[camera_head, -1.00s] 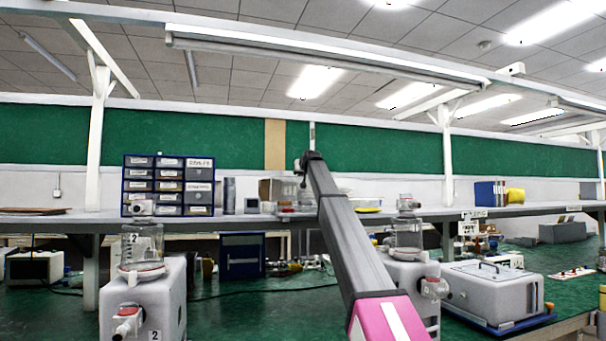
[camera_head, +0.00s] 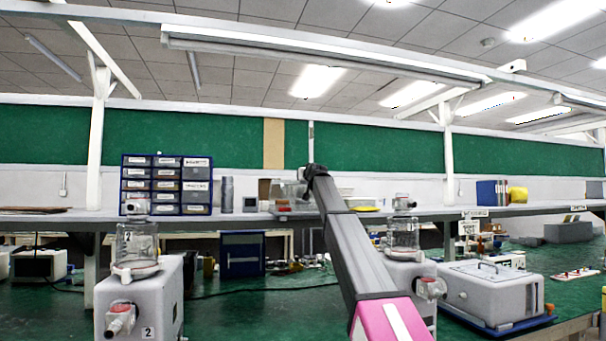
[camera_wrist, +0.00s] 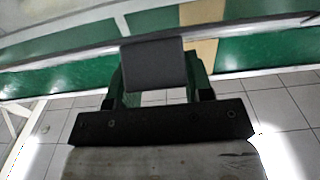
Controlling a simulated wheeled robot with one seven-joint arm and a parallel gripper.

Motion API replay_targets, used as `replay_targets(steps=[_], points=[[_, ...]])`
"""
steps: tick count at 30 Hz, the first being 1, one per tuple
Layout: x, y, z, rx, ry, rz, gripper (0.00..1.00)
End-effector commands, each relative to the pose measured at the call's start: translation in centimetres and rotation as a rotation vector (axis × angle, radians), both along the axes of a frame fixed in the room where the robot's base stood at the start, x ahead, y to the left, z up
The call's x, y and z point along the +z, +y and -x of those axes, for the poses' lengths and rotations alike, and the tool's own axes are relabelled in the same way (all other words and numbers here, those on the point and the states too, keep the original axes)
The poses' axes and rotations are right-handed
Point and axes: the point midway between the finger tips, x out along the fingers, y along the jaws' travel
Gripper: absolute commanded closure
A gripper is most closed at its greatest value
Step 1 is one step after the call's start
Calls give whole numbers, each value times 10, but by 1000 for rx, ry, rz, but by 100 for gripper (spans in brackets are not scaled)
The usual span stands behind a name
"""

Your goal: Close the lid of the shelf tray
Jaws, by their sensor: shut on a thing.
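The shelf tray (camera_head: 288,214) sits on the long shelf at mid-picture, with a clear box-like part above a reddish base. My arm's end partly hides it, so I cannot tell the lid's angle. My gripper (camera_wrist: 155,88) shows in the wrist view, its two dark fingers on either side of a dark grey square piece (camera_wrist: 155,64). It is shut on this piece, which looks like part of the lid. In the head view the fingers are hidden behind the dark wrist end, at the tray's right side.
A drawer cabinet (camera_head: 167,185) and a grey cylinder (camera_head: 227,194) stand left of the tray on the shelf (camera_head: 470,212). A yellow dish (camera_head: 366,208) lies right of it. Two canister pumps (camera_head: 138,295) (camera_head: 404,262) stand below on the green bench.

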Motion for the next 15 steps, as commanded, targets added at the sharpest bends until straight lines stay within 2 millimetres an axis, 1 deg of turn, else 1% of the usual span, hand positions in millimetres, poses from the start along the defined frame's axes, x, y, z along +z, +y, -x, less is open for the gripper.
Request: replay_targets(steps=[1, 4, 5, 6, 8, 9, 11, 12, 15], points=[[-13, -2, 10, 2, 13, 5, 96], [-24, -5, 21, 2, 14, 5, 96], [-27, -6, 24, 2, 14, 5, 100], [-25, -6, 20, 2, 12, 5, 93], [-23, -5, 19, 2, 11, 4, 74], [-23, -5, 19, 2, 10, 4, 61], [-22, -5, 19, 1, 10, 4, 41], [-22, -5, 18, 1, 9, 4, 28], [-22, -5, 18, 1, 8, 3, 28]])
